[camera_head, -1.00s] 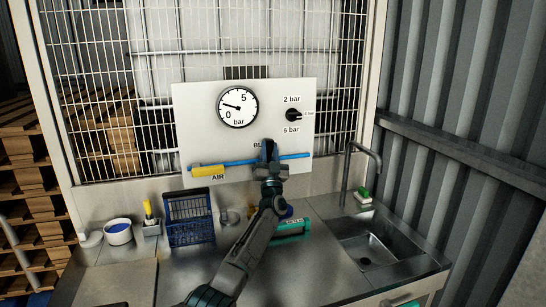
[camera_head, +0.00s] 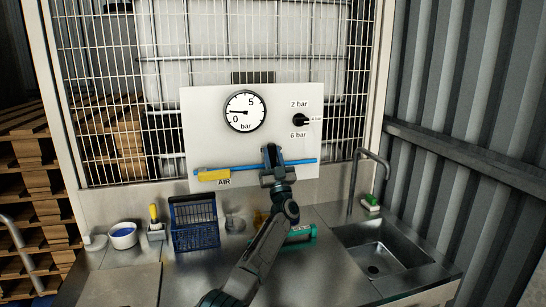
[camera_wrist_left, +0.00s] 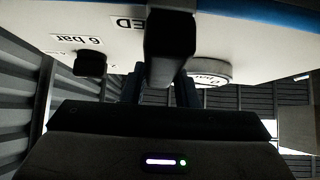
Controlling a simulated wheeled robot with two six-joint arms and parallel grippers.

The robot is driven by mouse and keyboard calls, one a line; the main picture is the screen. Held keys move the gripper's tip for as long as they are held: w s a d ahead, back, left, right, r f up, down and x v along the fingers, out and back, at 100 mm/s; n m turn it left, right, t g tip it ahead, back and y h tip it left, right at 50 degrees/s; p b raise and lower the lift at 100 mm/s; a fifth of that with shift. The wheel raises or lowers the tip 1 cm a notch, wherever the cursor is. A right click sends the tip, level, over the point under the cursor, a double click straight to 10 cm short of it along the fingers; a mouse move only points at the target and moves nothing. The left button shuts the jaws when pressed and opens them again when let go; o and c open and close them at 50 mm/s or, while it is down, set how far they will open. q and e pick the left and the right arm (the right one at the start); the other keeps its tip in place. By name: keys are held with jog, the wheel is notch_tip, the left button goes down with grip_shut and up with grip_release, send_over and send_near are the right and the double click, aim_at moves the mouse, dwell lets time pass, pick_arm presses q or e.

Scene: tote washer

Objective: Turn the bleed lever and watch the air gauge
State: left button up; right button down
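The white panel (camera_head: 230,155) carries the round air gauge (camera_head: 245,111), whose needle points left and slightly up, a little above the 0. My left gripper (camera_head: 273,160) is at the lower right of the panel, in front of the blue pipe (camera_head: 240,165). In the left wrist view the dark bleed lever (camera_wrist_left: 170,45) stands between the fingers, which appear shut on it. The gripper hides much of the lever and its label in the head view; "ED" of the label shows upside down in the wrist view. My right gripper is not in view.
A black selector knob (camera_head: 300,120) sits at the panel's upper right, and a yellow handle (camera_head: 214,175) above "AIR". Below are a blue basket (camera_head: 194,222), a white bowl (camera_head: 123,236), a teal object (camera_head: 301,236) and a sink (camera_head: 374,258). Wire mesh (camera_head: 100,60) stands behind.

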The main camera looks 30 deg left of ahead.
pick_arm(q)
jog(key=o, duration=0.4)
jog(key=shift+c, duration=0.2)
jog(key=b+v, duration=0.3)
jog(key=v, duration=0.7)
jog(key=shift+d+f, duration=0.2)
jog(key=shift+f, duration=0.15)
jog(key=shift+s, duration=0.1)
